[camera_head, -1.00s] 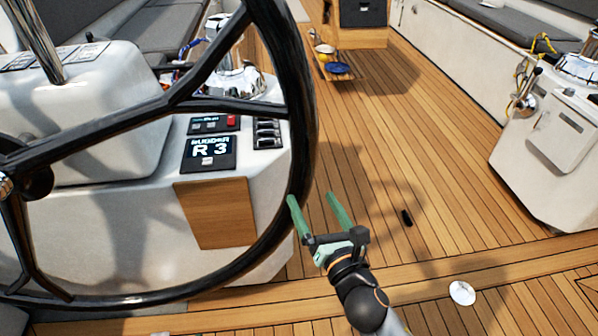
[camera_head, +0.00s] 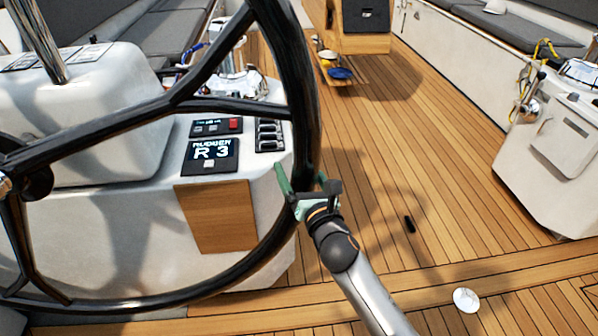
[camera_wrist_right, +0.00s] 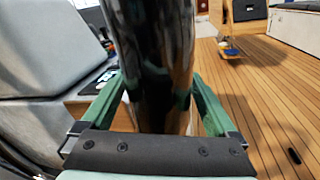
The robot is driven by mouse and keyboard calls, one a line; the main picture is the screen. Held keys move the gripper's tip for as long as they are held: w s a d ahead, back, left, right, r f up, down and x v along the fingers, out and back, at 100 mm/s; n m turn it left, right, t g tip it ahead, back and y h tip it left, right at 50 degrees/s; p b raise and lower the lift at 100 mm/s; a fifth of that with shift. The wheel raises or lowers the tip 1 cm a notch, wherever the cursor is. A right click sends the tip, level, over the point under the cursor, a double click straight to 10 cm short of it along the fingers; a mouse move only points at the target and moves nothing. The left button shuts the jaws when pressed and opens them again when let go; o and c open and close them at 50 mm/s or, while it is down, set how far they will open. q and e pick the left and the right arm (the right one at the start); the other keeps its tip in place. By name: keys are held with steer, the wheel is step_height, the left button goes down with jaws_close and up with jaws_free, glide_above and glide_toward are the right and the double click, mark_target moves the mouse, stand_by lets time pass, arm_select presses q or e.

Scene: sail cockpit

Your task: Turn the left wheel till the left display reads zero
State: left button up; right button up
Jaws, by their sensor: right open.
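The left wheel (camera_head: 309,110) is a large black spoked ring filling the left of the head view. The left display (camera_head: 210,152) on the white console reads "RUDDER R 3". My right gripper (camera_head: 299,180) has green fingers and is at the wheel's right rim. In the right wrist view the black rim (camera_wrist_right: 150,65) stands between the two open fingers (camera_wrist_right: 158,98), one on each side. Contact with the rim cannot be told. My left gripper is not in view.
A switch panel (camera_head: 269,134) and a small panel with a red button (camera_head: 216,125) sit beside the display. A second white console (camera_head: 555,165) stands at the right. The teak deck (camera_head: 430,160) between is mostly clear, with a small black object (camera_head: 410,224) and a white disc (camera_head: 466,300) on it.

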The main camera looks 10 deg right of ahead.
jaws_close()
stand_by(0.6)
